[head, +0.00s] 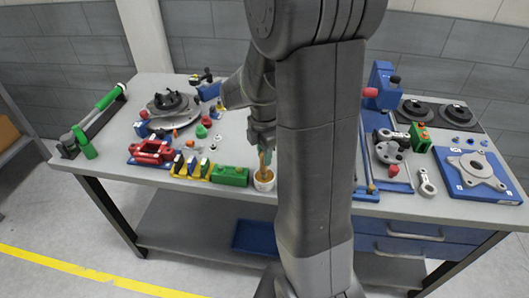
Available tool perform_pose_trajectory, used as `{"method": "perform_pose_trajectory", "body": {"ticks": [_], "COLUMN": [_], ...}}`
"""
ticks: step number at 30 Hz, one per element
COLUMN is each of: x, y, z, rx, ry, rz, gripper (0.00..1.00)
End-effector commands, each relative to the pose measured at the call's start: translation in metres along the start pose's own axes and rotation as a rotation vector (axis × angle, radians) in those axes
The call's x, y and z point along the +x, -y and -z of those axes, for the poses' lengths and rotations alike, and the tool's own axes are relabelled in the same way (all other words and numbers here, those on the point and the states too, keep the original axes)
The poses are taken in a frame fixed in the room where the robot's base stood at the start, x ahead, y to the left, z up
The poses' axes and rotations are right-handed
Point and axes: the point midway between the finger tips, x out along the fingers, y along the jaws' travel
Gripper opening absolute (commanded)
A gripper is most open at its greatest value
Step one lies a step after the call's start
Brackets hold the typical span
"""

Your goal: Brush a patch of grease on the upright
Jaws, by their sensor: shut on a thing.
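My gripper (262,140) points down over the front middle of the bench, partly hidden beside my own arm. It is shut on a brush (264,160), of which a thin tan and green part shows below the fingers. The brush's lower end is in or just over a small white pot (264,185) with brownish contents near the bench's front edge. A blue upright (381,80) stands at the back right, right of my arm, with a red knob on its left side. I cannot make out a grease patch on it.
A grey flange on a blue plate (480,170) lies far right. My arm hides the bench's middle.

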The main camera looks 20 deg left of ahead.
Motion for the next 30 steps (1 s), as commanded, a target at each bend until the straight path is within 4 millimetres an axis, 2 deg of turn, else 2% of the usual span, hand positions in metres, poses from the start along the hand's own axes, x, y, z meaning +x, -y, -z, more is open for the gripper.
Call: {"method": "perform_pose_trajectory", "body": {"ticks": [30], "x": [0.0061], "y": [0.0], "z": [0.0], "rx": [0.0], "ry": [0.0], "rz": [0.0], "gripper": [0.0]}}
